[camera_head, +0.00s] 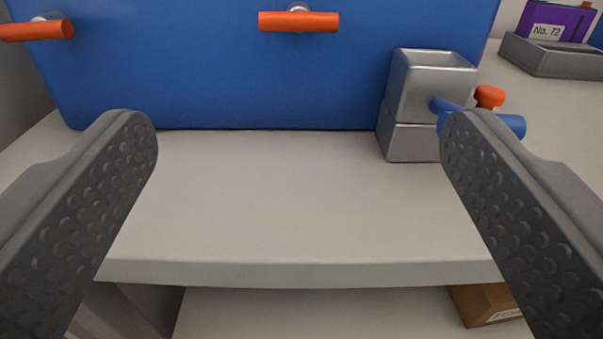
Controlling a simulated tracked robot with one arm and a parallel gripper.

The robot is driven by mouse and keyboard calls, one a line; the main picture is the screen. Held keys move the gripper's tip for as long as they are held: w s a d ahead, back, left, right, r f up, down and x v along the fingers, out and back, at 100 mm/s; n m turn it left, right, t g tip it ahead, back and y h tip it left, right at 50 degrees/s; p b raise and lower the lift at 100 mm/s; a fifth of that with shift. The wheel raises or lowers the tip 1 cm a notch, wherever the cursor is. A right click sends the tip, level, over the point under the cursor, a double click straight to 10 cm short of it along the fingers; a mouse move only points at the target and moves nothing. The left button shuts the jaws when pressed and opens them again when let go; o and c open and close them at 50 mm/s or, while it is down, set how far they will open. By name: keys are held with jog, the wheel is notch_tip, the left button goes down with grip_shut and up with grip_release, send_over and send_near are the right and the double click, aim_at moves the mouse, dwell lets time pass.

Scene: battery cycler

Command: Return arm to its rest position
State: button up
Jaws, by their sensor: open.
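My gripper (300,125) is open, with its two dark grey, dimpled fingers wide apart at the left and right of the view. Nothing is between the fingers. Behind them is a light grey shelf top, and past it a blue panel (215,85). The right fingertip overlaps a blue handle (510,126) in the picture; I cannot tell whether they touch. The rest of my arm is out of view.
Orange handles (298,21) stick out of the blue panel. A grey tray (555,57) with a purple box (560,20) is at the far right. A brown box (485,303) sits below.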

dwell(0.5)
jog(key=w+d+r+n+g+h, duration=0.1)
jog(key=w+r+n+g, duration=0.1)
jog(key=w+r, duration=0.55)
jog(key=w+d+r+n+g+h, duration=0.1)
jog(key=w+r, duration=0.3)
jog(key=r, duration=0.6)
jog(key=a+r+h, duration=0.1)
jog(key=a+r, duration=0.2)
jog(key=r, duration=1)
jog(key=s+a+r+m, duration=0.1)
jog(key=s+a+r, duration=0.25)
jog(key=r, duration=0.45)
jog(key=s+a+r+m, duration=0.2)
jog(key=a+r, duration=0.3)
jog(key=r, duration=0.3)
jog(key=s+a+r+y, duration=0.2)
jog(key=s+a+r, duration=0.9)
jog(key=s+r, duration=0.2)
jog(key=shift+s+a+r+m, duration=0.25)
jog(key=shift+a+r+m, duration=0.1)
jog(key=shift+r, duration=0.35)
